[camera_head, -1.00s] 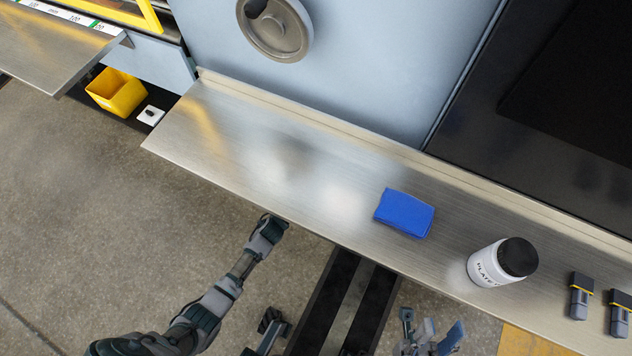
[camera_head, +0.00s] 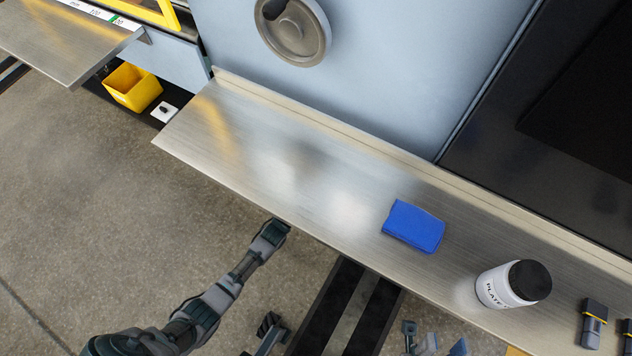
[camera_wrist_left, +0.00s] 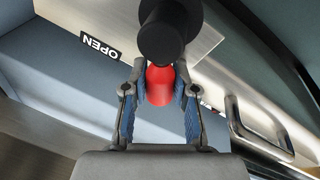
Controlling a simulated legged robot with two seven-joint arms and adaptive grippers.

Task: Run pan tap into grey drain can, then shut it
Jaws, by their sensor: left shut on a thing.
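In the left wrist view, my left gripper (camera_wrist_left: 158,105) is shut on a red, rounded handle (camera_wrist_left: 160,85), with one finger on each side. A black round part (camera_wrist_left: 162,38) stands just beyond the red handle and covers part of it. An "OPEN" label (camera_wrist_left: 100,46) is on the pale strip to its left. In the head view, my left arm reaches to the metal shelf's front edge, and its gripper is hidden there. My right gripper (camera_head: 433,343) is at the bottom edge, partly cut off, with its fingers apart and nothing between them. No grey drain can shows.
The metal shelf (camera_head: 300,190) holds a blue cloth (camera_head: 413,227), a white bottle with black lid (camera_head: 495,288) and small dark clips (camera_head: 592,322). A yellow bin (camera_head: 133,88) is at the upper left. A metal bar handle (camera_wrist_left: 262,135) is right of my left gripper.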

